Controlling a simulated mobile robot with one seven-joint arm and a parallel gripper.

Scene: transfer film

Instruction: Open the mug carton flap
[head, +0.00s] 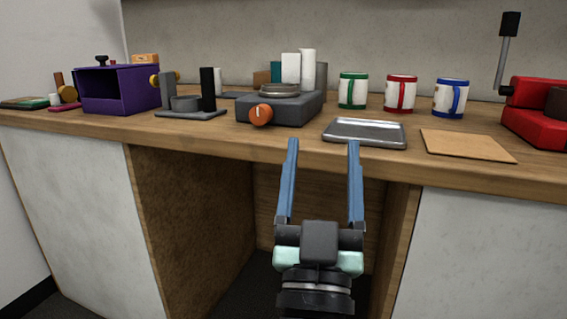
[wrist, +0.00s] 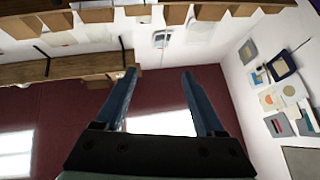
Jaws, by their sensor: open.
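My gripper (head: 323,143) is open and empty, its two blue fingers pointing up in front of the counter's front edge in the head view. It also shows in the wrist view (wrist: 158,72), with nothing between the fingers. No carton with a flap can be made out for certain in either view. Three mugs stand upright in a row at the back right: a green-banded mug (head: 353,90), a red-banded mug (head: 401,94) and a blue-banded mug (head: 450,98). A flat tan board (head: 467,145) lies on the counter in front of them.
A metal tray (head: 365,133) lies near the counter's (head: 270,146) front edge. Left of it are a grey device (head: 290,110) with an orange knob, a grey stand (head: 190,114) and a purple box (head: 120,90). A red machine (head: 535,112) with a lever stands far right.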

